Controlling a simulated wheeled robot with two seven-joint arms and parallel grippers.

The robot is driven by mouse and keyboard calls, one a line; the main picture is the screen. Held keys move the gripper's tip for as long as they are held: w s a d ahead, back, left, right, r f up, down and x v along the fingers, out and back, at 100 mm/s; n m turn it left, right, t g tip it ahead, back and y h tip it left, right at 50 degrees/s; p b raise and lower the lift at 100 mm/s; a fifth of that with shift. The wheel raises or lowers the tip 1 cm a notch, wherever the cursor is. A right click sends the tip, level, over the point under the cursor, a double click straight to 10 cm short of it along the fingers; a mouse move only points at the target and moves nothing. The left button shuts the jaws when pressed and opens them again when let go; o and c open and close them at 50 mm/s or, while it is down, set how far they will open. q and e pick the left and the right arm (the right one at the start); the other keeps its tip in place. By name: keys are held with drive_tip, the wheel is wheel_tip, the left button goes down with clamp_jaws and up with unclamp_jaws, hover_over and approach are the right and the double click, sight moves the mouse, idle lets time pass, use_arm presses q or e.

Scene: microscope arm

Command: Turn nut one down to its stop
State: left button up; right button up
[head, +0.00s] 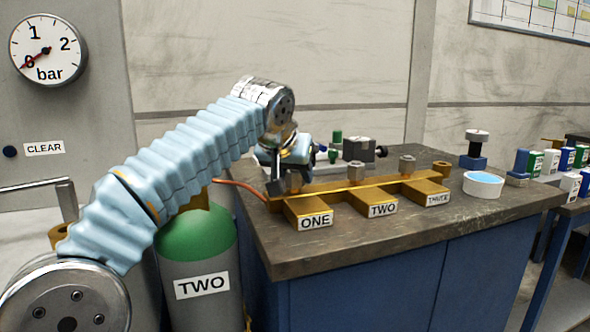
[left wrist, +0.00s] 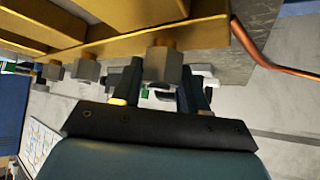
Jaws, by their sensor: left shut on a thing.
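A brass manifold (head: 330,189) lies on the bench with blocks labelled ONE (head: 305,200), TWO and THREE. Nut one (head: 294,183) is a grey hex nut behind the ONE block, partly hidden by my left gripper (head: 280,182). In the left wrist view nut one (left wrist: 163,65) sits on its brass stem, between the two dark fingers of my left gripper (left wrist: 163,88), which is shut on it. Nut two (head: 354,170) and nut three (head: 407,165) stand free along the manifold. My right gripper is not in view.
A copper tube (head: 240,186) runs to the manifold's left end. A green-topped cylinder labelled TWO (head: 198,245) stands left of the bench (head: 420,240). A gauge (head: 48,49) reads about 0 bar. A blue-filled dish (head: 483,185) sits at right.

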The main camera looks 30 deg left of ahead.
use_arm(q)
drive_tip(key=m+h+p, duration=0.2)
drive_tip(key=m, duration=0.1)
drive_tip(key=shift+a+r+m+h, duration=0.1)
drive_tip(key=shift+r+m+h, duration=0.05)
drive_tip(key=shift+m+h, duration=0.2)
drive_tip(key=m+h+p, duration=0.2)
drive_tip(key=m, duration=0.1)
drive_tip(key=shift+g+h, duration=0.3)
drive_tip(key=shift+h, duration=0.05)
drive_tip(key=shift+m+g+h+p, duration=0.6)
drive_tip(key=shift+m+h+p, duration=0.45)
drive_tip(key=shift+m, duration=0.7)
drive_tip(key=o, duration=1)
drive_tip(key=shift+c, duration=0.2)
